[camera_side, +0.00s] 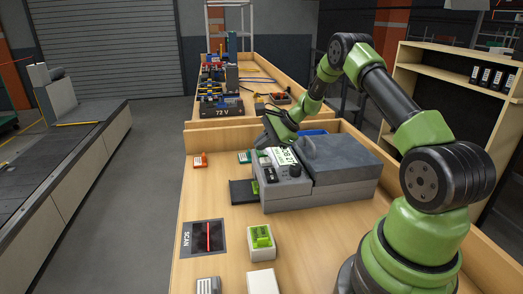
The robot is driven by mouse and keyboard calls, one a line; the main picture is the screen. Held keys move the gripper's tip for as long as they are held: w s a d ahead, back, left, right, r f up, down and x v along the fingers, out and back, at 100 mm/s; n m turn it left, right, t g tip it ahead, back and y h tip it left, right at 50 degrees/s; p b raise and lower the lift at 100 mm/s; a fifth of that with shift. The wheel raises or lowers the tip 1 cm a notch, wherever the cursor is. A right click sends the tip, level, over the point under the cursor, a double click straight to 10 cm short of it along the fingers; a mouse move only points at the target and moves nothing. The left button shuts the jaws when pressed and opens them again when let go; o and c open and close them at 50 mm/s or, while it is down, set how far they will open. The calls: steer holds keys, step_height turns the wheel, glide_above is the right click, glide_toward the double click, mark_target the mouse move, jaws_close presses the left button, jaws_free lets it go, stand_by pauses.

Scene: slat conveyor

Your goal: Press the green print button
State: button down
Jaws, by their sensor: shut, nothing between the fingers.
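A bright green block (261,236), which looks like the print button, sits on a small white box on the bench front. Its lettering is too small to read. My gripper (266,141) is shut and empty. It is at the back left of the grey machine (335,165), well behind the green block and apart from it. The fingertips are small and partly lost against the dark wrist. A small green spot (255,187) also shows on the machine's left side.
A black scan pad (204,239) lies left of the green block. White boxes (263,281) stand at the front edge. A conveyor (75,150) runs along the left. The bench between pad and machine is mostly clear.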

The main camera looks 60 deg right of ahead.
mark_target(262, 152)
steer(key=shift+r, duration=3.3)
